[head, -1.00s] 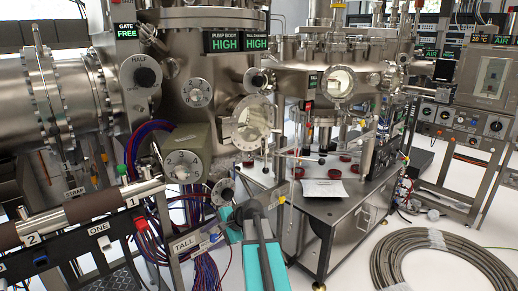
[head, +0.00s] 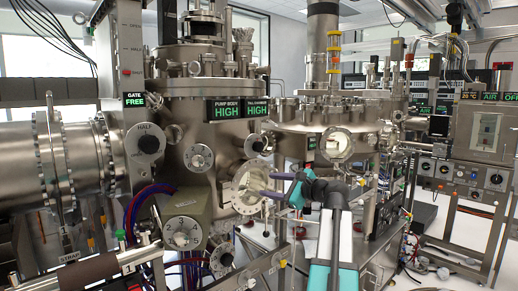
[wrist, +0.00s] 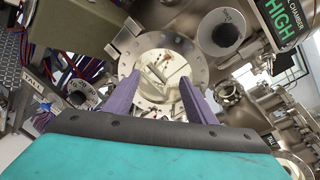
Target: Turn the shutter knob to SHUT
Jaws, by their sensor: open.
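A black knob on a round metal plate (head: 256,145) sits on the tall chamber below the HIGH signs; a black knob on a round plate also shows in the wrist view (wrist: 222,37), at upper right. My gripper (head: 265,186) has purple fingers, apart and empty, in front of a round window port (head: 243,190). In the wrist view the open fingers (wrist: 159,82) frame that port (wrist: 160,60). The black knob is above the fingers in the head view.
Other controls are close by: a HALF-marked knob (head: 149,144), a round dial (head: 198,158), a numbered dial on an olive box (head: 182,233) and a lower black knob (head: 221,257). A second chamber (head: 345,110) stands to the right. Cables hang at lower left.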

